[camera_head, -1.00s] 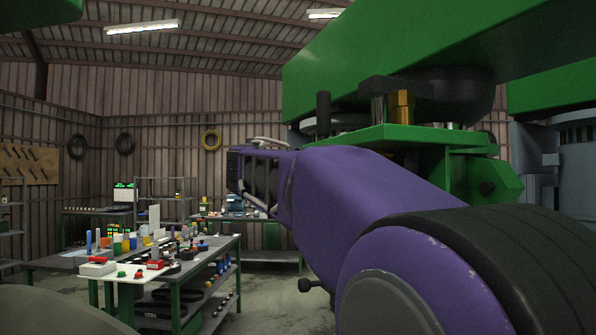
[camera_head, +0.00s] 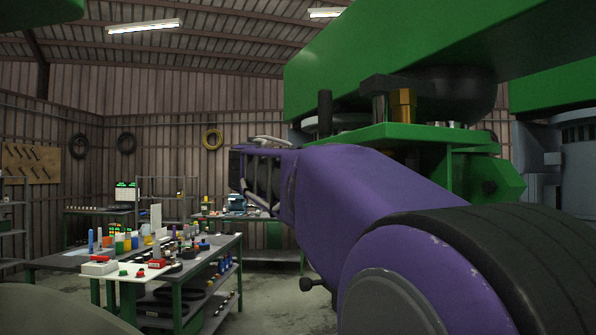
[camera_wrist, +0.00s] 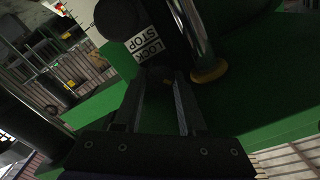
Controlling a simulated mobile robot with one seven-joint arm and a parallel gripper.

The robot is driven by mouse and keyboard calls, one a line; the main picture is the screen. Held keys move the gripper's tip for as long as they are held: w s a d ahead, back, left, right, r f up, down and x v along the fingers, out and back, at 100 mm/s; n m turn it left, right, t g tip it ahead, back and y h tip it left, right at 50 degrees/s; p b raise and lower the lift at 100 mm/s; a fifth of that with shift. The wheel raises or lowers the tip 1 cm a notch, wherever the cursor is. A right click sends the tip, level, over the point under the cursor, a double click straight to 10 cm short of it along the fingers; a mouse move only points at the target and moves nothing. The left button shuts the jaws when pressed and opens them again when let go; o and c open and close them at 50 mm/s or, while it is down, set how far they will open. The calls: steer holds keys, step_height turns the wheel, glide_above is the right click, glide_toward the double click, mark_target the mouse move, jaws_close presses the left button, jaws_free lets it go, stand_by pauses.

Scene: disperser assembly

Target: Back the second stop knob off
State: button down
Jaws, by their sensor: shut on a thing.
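In the wrist view, my gripper (camera_wrist: 160,82) reaches up to a black machine part carrying a "LOCK STOP" label (camera_wrist: 145,43). The two fingers are close together with a small dark stop knob (camera_wrist: 157,75) between their tips. The knob is in shadow and partly hidden, so its turn and depth cannot be told. In the head view, my purple arm blocks much of the machine, and the fingertips cannot be made out.
A bright metal column with a brass-coloured foot (camera_wrist: 208,73) stands close right of the fingers. The green machine plate (camera_wrist: 255,85) lies around them. In the head view, a workbench (camera_head: 135,272) with bottles and small parts stands at the left. Floor shows between bench and machine.

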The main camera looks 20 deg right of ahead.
steer(key=n+b, duration=0.1)
steer(key=n, duration=0.4)
steer(key=shift+r+n, duration=0.1)
steer(key=shift+n, duration=0.3)
steer(key=n+p, duration=0.1)
steer(key=n, duration=0.4)
steer(key=shift+w+r, duration=0.1)
steer(key=shift+w, duration=0.05)
steer(key=n+p, duration=0.2)
steer(key=n, duration=0.3)
steer(key=shift+n, duration=0.4)
steer(key=n+p, duration=0.3)
steer(key=n, duration=0.1)
steer(key=shift+w+n, duration=0.1)
steer(key=shift+n, duration=0.3)
steer(key=shift+f, duration=0.2)
steer(key=shift+c, duration=2.3)
jaws_free()
